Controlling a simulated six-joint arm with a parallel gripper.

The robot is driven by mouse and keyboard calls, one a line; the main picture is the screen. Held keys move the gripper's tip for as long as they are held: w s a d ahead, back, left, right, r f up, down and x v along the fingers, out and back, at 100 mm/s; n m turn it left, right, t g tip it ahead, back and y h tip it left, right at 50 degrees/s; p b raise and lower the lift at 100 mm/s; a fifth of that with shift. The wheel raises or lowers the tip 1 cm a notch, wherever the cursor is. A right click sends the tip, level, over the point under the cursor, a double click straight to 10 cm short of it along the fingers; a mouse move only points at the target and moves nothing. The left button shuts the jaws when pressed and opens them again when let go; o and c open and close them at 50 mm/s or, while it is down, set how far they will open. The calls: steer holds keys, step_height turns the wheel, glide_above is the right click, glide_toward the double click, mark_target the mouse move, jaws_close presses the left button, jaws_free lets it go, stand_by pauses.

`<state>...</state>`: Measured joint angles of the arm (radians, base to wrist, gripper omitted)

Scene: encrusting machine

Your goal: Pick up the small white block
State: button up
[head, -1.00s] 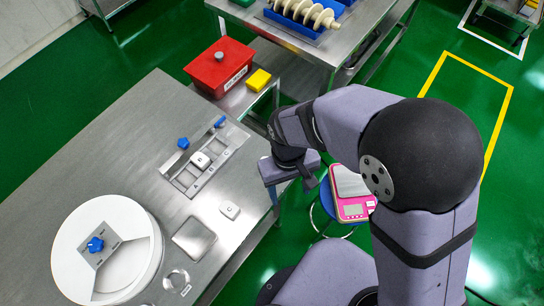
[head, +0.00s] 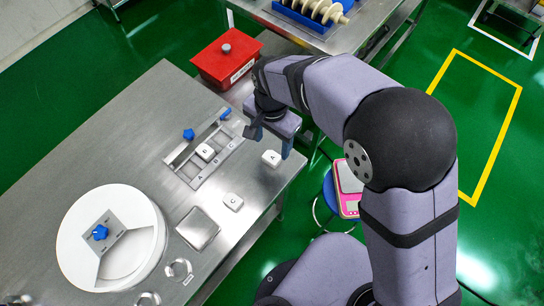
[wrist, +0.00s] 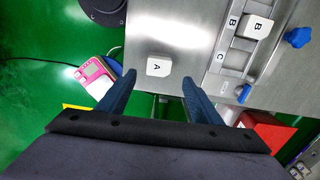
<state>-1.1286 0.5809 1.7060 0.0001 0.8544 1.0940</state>
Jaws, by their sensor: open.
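Several small white blocks with letters are in view. Block A (head: 271,158) lies on the steel table near its right edge, just below my gripper (head: 270,141) in the head view. In the wrist view, block A (wrist: 159,67) shows between the tips of my open, empty gripper (wrist: 159,77). I cannot tell the height gap between them exactly. Block C (head: 233,202) lies apart on the table, nearer the front. Block B (head: 205,151) sits in the slotted metal fixture (head: 186,170); it also shows in the wrist view (wrist: 258,27).
Blue knobs (head: 188,134) stand on the fixture. A white round unit (head: 75,235) and a square metal plate (head: 198,228) are on the table. A red box (head: 222,65) stands behind, and a pink scale (head: 350,190) is beyond the right edge. Table around block A is clear.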

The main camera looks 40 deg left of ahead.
mark_target(272, 156)
steer(key=shift+s+d+f+p, duration=0.1)
steer(key=shift+f+p, duration=0.5)
steer(key=shift+f, duration=1.1)
steer(key=shift+s+f+p, duration=0.1)
steer(key=shift+f+p, duration=0.45)
steer(key=shift+f, duration=1.15)
steer(key=c, duration=1.2)
